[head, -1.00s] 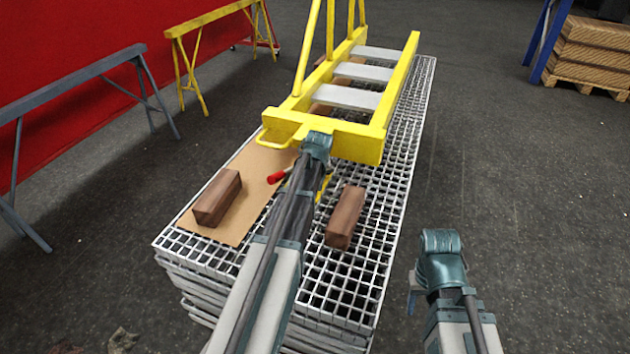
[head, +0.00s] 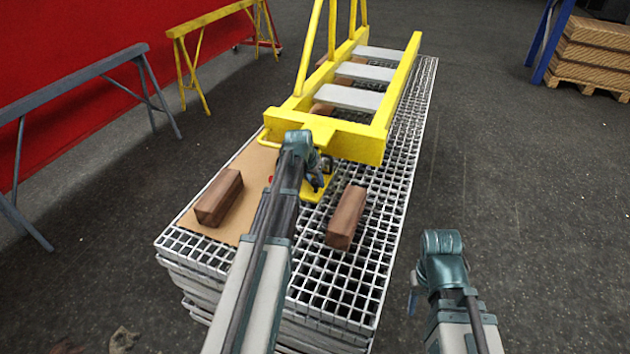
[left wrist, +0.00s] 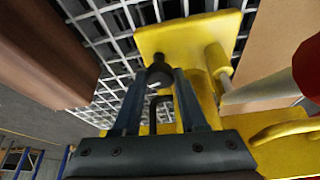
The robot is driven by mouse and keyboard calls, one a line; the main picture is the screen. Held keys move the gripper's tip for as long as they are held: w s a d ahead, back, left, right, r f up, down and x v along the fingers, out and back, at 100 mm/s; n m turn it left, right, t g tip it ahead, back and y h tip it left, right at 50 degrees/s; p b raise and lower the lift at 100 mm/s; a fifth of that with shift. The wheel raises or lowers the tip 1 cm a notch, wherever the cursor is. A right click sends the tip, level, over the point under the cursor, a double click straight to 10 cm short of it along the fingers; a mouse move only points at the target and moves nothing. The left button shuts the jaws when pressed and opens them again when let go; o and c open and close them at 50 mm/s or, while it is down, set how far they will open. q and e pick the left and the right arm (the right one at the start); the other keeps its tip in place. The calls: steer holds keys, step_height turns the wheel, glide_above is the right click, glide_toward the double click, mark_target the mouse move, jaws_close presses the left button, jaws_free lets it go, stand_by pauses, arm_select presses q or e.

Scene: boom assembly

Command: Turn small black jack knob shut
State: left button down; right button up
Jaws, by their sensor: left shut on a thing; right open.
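A yellow jack (head: 318,190) stands on the grating under the near end of the yellow boom (head: 357,143); its flat yellow plate and post also show in the left wrist view (left wrist: 190,38). The small black knob (left wrist: 159,72) sits at the jack, between my left fingertips. My left gripper (head: 316,182) is shut on this knob, and its fingers show in the left wrist view (left wrist: 159,85). The knob is not clear in the head view. My right gripper (head: 413,292) is open and empty, off the grating's right side.
Brown wooden blocks (head: 346,217) (head: 219,198) lie right and left of the jack, the left one on a cardboard sheet (head: 240,222). A red handle end (left wrist: 308,66) is close at right in the left wrist view. Floor right of the grating stack (head: 340,318) is clear.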

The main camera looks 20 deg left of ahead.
stand_by(0.5)
arm_select(q)
steer(key=shift+c, duration=2.3)
jaws_free()
steer(key=shift+s+r, duration=0.1)
steer(key=shift+r, duration=0.05)
steer(key=p+v, duration=1.2)
steer(key=v, duration=0.1)
steer(key=shift+r+p, duration=0.2)
steer(key=shift+p, duration=0.15)
